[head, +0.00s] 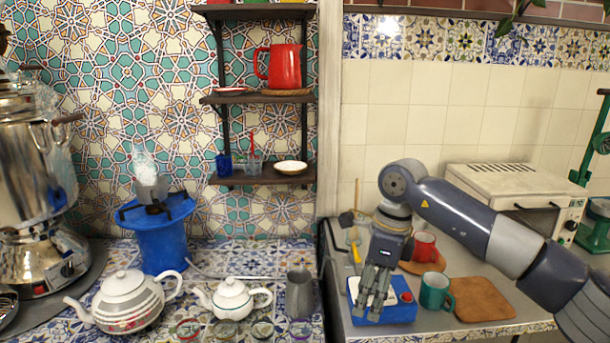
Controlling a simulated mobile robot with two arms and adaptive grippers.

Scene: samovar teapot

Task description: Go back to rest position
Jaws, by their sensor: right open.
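My right arm reaches in from the right edge. My right gripper (371,300) points down with its fingers open, in front of a blue box with a red knob (403,297) on the right counter. The gripper hides part of that box; I cannot tell whether they touch. No object shows between the fingers. My left gripper is not in view.
A red mug (425,246), a teal mug (435,291) and a wooden board (482,299) lie near my right gripper. A toaster oven (520,196) stands behind my forearm. Teapots (128,302) (232,299), a blue stand (160,240) and a samovar (30,180) stand left.

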